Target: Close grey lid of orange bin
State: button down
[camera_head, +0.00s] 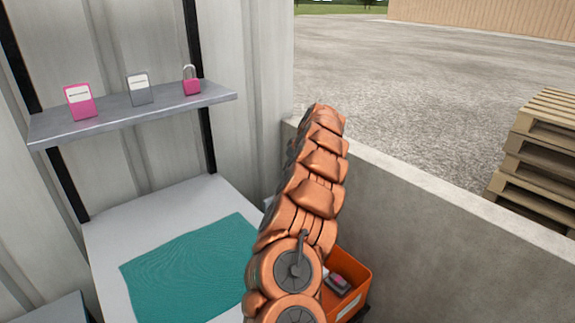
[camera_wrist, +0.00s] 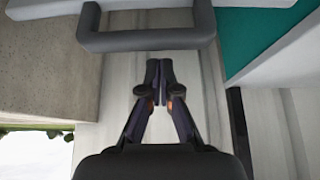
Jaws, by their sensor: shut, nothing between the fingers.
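The orange bin (camera_head: 352,265) is at the lower middle of the head view, open at its visible right part. Small items (camera_head: 338,283) lie inside it. My orange arm covers the bin's left part, and I cannot make out the grey lid there. In the wrist view a dark grey bar handle (camera_wrist: 146,41) crosses the top, in front of a pale panel edge that may be the lid; I cannot tell for sure. My gripper (camera_wrist: 159,78) is shut and empty, its fingertips just below the handle in the picture. Whether they touch it is unclear.
A white table (camera_head: 107,245) with a teal mat (camera_head: 185,268) is left of my arm. A concrete wall (camera_head: 440,235) runs close on the right. A grey shelf (camera_head: 140,112) holds two cards and a pink padlock (camera_head: 191,87). Pallets (camera_head: 540,150) stand beyond the wall.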

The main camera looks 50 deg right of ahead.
jog(key=shift+s+a+f, duration=0.1)
jog(key=shift+s+f, duration=0.1)
jog(key=shift+s, duration=0.7)
jog(key=shift+s, duration=0.2)
